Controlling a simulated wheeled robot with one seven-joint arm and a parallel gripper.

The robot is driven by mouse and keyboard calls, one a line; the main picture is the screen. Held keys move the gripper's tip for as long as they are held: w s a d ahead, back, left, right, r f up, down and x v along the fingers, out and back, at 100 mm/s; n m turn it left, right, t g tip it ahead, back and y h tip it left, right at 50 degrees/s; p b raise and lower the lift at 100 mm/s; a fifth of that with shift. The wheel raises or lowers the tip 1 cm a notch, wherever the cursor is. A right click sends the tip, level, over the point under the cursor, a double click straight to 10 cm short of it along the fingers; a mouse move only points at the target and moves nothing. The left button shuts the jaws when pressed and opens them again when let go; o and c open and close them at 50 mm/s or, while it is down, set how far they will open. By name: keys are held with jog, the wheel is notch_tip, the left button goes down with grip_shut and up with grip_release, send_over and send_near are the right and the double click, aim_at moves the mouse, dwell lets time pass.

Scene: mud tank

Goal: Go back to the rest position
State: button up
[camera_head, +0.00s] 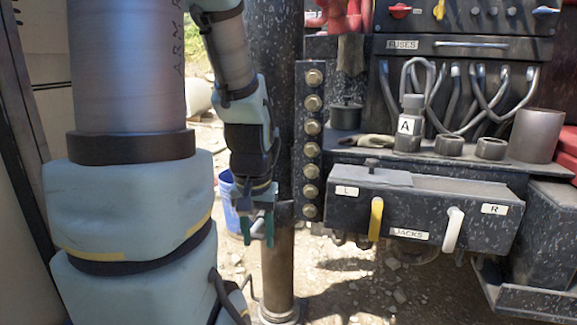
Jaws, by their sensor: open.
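My gripper (258,228) hangs at the end of my arm, pointing down, left of centre. Its greenish fingers are apart and I see nothing between them. It is in front of the dark vertical post and left of the machine, touching nothing that I can make out. My own large arm links fill the left of the view and hide what is behind them.
A jacks box (440,212) with a yellow lever (376,219) and a white lever (452,230) is at right. Above it, a shelf holds a connector marked A (408,126), a dark pot (346,115) and a grey cup (536,135). A blue bucket (228,200) stands behind my gripper.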

notch_tip(320, 180, up, 30)
jog(key=p, duration=3)
jog(key=shift+s+a+r+p, duration=0.25)
jog(key=shift+p, duration=0.15)
